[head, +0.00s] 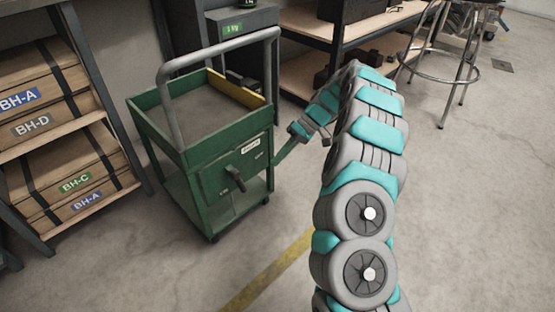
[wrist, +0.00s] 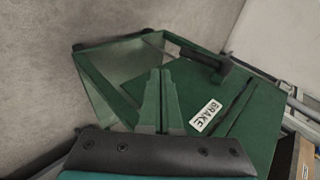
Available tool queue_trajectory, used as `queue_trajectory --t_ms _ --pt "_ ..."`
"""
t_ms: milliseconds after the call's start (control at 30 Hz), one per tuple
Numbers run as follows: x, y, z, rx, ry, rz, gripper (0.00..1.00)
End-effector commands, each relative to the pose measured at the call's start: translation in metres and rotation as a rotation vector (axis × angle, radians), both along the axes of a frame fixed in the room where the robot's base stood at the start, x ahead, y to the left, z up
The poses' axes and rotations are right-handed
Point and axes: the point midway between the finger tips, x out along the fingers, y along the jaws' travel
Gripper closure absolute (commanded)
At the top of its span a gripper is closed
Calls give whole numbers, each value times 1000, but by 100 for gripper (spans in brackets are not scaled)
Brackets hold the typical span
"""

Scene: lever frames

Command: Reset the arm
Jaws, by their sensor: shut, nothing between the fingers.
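My arm rises on the right of the head view and bends down-left toward a green cart (head: 225,165). My gripper (head: 279,160) is at the right side of the cart's front panel. In the wrist view my gripper (wrist: 160,75) has its two green fingers together, with nothing between them. A lever with a dark grip (head: 245,173) sticks out of the front panel, left of the fingers. In the wrist view the lever (wrist: 207,62) lies beyond and right of the fingertips, apart from them. A white BRAKE label (wrist: 205,116) is on the panel.
A shelf with labelled boxes (head: 45,110) stands at the left. A dark cabinet (head: 235,35) and a workbench (head: 320,30) are behind the cart. A metal stool (head: 445,75) stands at the back right. The floor (head: 470,220) at the right is clear.

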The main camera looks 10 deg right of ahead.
Motion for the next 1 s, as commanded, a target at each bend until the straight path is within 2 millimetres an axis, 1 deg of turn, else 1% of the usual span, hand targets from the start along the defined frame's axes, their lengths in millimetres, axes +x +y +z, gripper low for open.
queue_trajectory --t_ms 267,367,467,567,667,700,900,1000 --pt "-1 1 2 0 1 1 100" --pt "-7 7 12 -7 6 4 100" --pt "-20 19 31 -21 20 10 100" --pt "-40 33 54 -51 34 15 100" --pt "-63 44 75 -90 50 17 100" --pt "-73 48 82 -105 58 17 100" --pt "-126 61 114 -202 81 10 100" --pt "-154 64 125 -259 92 -1 100"
